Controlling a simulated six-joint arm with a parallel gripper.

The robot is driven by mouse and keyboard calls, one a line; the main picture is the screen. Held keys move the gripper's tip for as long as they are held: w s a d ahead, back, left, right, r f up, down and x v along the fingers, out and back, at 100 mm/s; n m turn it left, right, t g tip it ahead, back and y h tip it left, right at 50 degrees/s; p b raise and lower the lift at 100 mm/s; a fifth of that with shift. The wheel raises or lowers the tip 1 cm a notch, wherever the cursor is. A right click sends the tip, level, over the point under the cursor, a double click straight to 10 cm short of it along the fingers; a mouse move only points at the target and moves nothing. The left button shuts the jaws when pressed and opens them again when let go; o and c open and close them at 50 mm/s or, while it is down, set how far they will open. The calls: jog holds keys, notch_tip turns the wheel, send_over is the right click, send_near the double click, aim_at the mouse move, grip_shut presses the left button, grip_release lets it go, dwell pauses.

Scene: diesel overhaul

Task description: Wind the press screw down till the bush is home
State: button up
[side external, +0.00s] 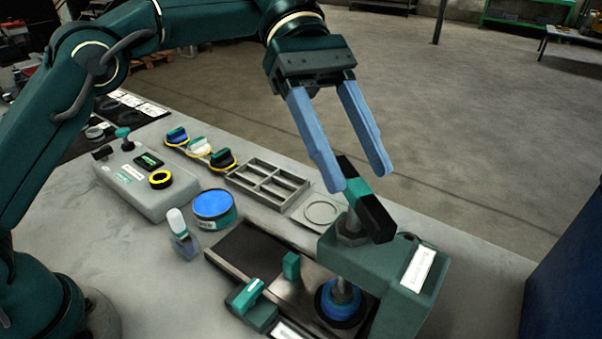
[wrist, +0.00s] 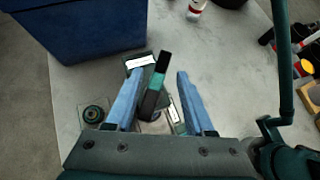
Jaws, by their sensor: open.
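The press (side external: 405,270) is a green frame at the table's front right, with a white label. Its screw (side external: 350,222) stands upright and carries a crossbar handle (side external: 365,199), black with a green middle. Below the screw, a blue ring-shaped part (side external: 342,303), perhaps the bush, sits around the lower shaft; how deep it is seated I cannot tell. My gripper (side external: 358,180) is open, its blue fingers pointing down around or just above the handle. In the wrist view the handle (wrist: 154,83) lies between the fingers (wrist: 155,98), apart from both.
Left of the press are a blue-topped tin (side external: 213,205), a small white-capped bottle (side external: 178,225), a grey divided tray (side external: 268,183) and a control box (side external: 148,184). A blue bin (wrist: 80,28) stands beyond the table edge.

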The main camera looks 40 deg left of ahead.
jog(key=shift+d+f+m+t+y, duration=0.3)
jog(key=shift+f+m+t+y, duration=0.1)
jog(key=shift+f+y, duration=0.4)
jog(key=shift+r+n, duration=0.15)
jog(key=shift+n, duration=0.25)
jog(key=shift+s+n+t+h, duration=0.2)
jog(key=shift+n+t+h, duration=0.2)
jog(key=shift+n+t, duration=0.75)
jog(key=r+m, duration=0.1)
jog(key=m, duration=0.1)
jog(key=r+m+t, duration=0.1)
jog(key=r+m, duration=0.1)
jog(key=m, duration=0.1)
jog(key=a+r+m, duration=0.1)
jog(key=r+m, duration=0.1)
jog(key=shift+w+m+y, duration=0.3)
jog(key=shift+m, duration=0.05)
jog(key=m, duration=0.2)
jog(key=m+t, duration=0.1)
jog(key=shift+w+d+r+m, duration=0.25)
jog(key=shift+w+r+m, duration=0.05)
jog(key=shift+w+r, duration=0.1)
jog(key=m, duration=0.1)
jog(key=w+m+t, duration=0.1)
jog(key=m, duration=0.1)
jog(key=shift+r, duration=0.15)
jog(key=shift+s, duration=0.1)
